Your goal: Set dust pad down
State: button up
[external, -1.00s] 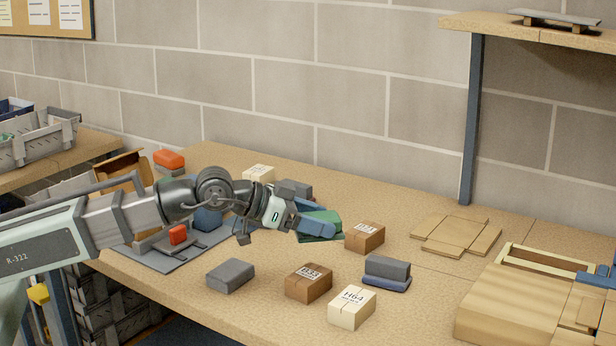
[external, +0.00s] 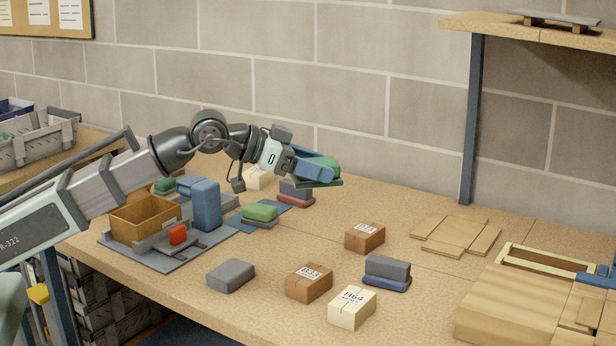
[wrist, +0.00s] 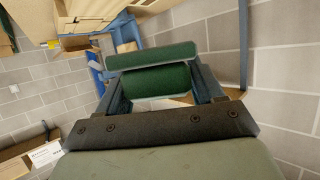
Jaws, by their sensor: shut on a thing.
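I take this as the dust pad. A similar green pad (external: 260,212) lies on the blue-grey mat (external: 270,230) below and to the left.
A blue block (external: 205,205), open carton (external: 143,216) and red-topped piece (external: 178,234) crowd the left. Brown boxes (external: 365,237) and (external: 309,281), a cream box (external: 352,306), and pads are in front. Bench at centre is free.

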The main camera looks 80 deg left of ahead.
jog(key=shift+w+a+r, duration=0.1)
jog(key=shift+r, duration=0.75)
jog(key=s+a+f, duration=0.1)
jog(key=a, duration=1.6)
jog(key=s+a+f, duration=0.1)
jog(key=a+f, duration=0.1)
jog(key=a, duration=1.6)
jog(key=s+a+r, duration=0.1)
jog(key=s+a, duration=0.5)
jog(key=a, duration=0.4)
jog(key=s+a+r, duration=0.1)
jog(key=s+a, duration=0.5)
jog(key=a, duration=0.5)
jog(key=s+a, duration=0.6)
jog(key=a, duration=0.4)
jog(key=shift+w+d+f, duration=0.1)
jog(key=shift+f, duration=5.75)
jog(key=shift+w+d+f, duration=0.1)
jog(key=shift+f, duration=5.75)
jog(key=shift+f, duration=0.6)
jog(key=o, duration=1.2)
jog(key=shift+d+f, duration=0.1)
jog(key=shift+c, duration=0.2)
